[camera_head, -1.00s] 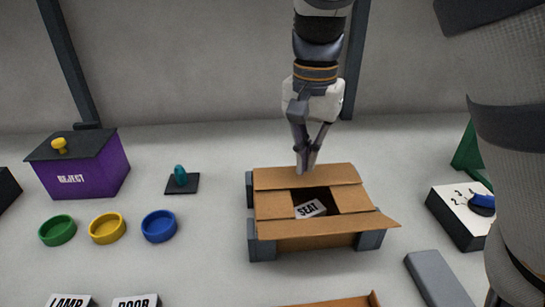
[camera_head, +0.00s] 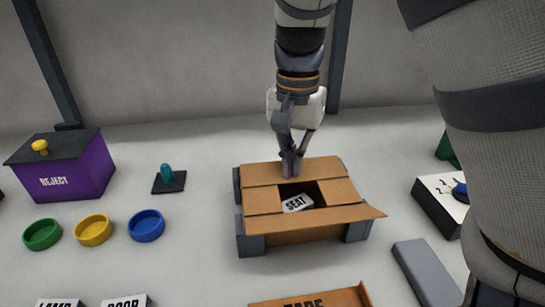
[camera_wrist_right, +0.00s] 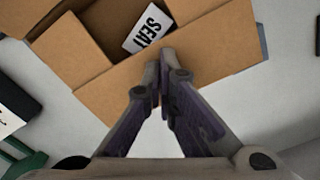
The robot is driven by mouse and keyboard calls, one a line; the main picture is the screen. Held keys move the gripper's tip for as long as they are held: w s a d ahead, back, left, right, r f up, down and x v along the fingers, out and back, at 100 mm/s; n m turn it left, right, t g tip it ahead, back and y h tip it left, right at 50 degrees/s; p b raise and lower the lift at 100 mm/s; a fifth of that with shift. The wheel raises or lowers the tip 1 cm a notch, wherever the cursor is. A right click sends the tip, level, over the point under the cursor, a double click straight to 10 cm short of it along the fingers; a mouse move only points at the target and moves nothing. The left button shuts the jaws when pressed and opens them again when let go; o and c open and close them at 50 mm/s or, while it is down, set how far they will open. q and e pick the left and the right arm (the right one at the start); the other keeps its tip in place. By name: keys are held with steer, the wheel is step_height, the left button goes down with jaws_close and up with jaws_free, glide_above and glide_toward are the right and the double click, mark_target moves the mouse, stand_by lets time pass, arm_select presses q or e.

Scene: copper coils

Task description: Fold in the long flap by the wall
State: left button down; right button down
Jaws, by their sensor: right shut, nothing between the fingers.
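The open cardboard box (camera_head: 295,232) stands on the table. Its long flap by the wall (camera_head: 325,167) lies roughly level, leaning in over the back of the opening. The two short flaps (camera_head: 262,199) are folded in; the near long flap (camera_head: 330,215) sticks outward. A white SEAT label (camera_head: 298,203) shows inside. My right gripper (camera_head: 291,172) is shut and empty, its tips at the wall-side flap, touching or just above it. The right wrist view also shows the fingertips (camera_wrist_right: 160,62) over this flap (camera_wrist_right: 215,45). My left gripper is out of view.
Grey corner blocks (camera_head: 250,245) hold the box. A purple REJECT bin (camera_head: 75,180), a teal knob on a dark base (camera_head: 168,182) and coloured dishes (camera_head: 94,230) stand left. A grey bar (camera_head: 425,272) and a white-topped box (camera_head: 436,192) are right.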

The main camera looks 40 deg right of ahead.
step_height(320, 180, up, 10)
steer(key=shift+r, duration=0.15)
stand_by(0.7)
stand_by(0.3)
